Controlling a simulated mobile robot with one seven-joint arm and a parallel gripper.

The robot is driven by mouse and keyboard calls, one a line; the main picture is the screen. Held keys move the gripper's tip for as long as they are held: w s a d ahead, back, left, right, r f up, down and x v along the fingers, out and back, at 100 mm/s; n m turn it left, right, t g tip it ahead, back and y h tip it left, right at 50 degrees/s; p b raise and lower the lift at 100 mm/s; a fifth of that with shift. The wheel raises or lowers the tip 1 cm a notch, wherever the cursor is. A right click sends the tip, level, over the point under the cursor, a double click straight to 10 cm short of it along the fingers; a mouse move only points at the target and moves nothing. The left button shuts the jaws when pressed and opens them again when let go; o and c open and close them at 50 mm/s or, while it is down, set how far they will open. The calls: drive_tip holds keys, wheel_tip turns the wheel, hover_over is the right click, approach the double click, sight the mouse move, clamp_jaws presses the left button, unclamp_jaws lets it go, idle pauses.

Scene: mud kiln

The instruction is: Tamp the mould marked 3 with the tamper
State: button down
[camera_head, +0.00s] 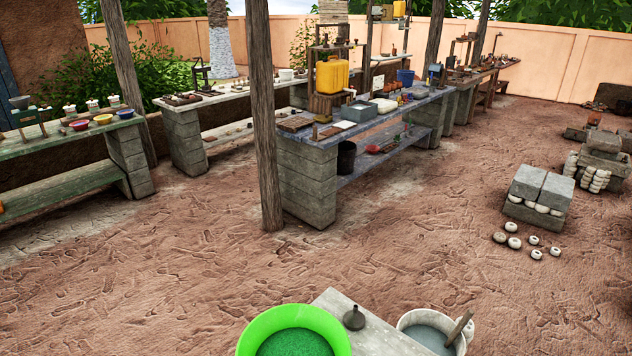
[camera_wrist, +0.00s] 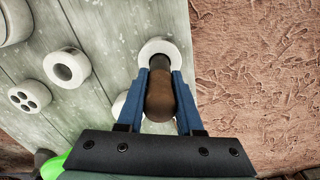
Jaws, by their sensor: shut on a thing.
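In the wrist view my gripper (camera_wrist: 160,76) has its two blue fingers closed on the brown handle of the tamper (camera_wrist: 160,97). The tamper's dark far end overlaps a white round mould (camera_wrist: 150,47) near the table's right edge; I cannot tell whether it is inside the mould or above it. Another white ring-shaped mould (camera_wrist: 67,67) and a round white piece with several holes (camera_wrist: 30,96) stand to the left. A further white piece (camera_wrist: 118,106) is partly hidden by the left finger. No number 3 is readable. My gripper is out of the head view.
The pale plank table top (camera_wrist: 105,45) ends at the right, with brown earth beyond. In the head view, a green basin (camera_head: 293,311), a dark funnel-like piece (camera_head: 354,318) and a white bucket (camera_head: 408,319) are close by. Loaded benches stand farther back, beyond bare ground.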

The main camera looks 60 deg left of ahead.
drive_tip(key=shift+s+f, duration=0.1)
drive_tip(key=shift+f, duration=0.35)
idle(0.5)
drive_tip(key=shift+r, duration=0.15)
drive_tip(key=shift+r+p, duration=4.15)
drive_tip(key=shift+r, duration=0.05)
drive_tip(key=shift+w, duration=0.2)
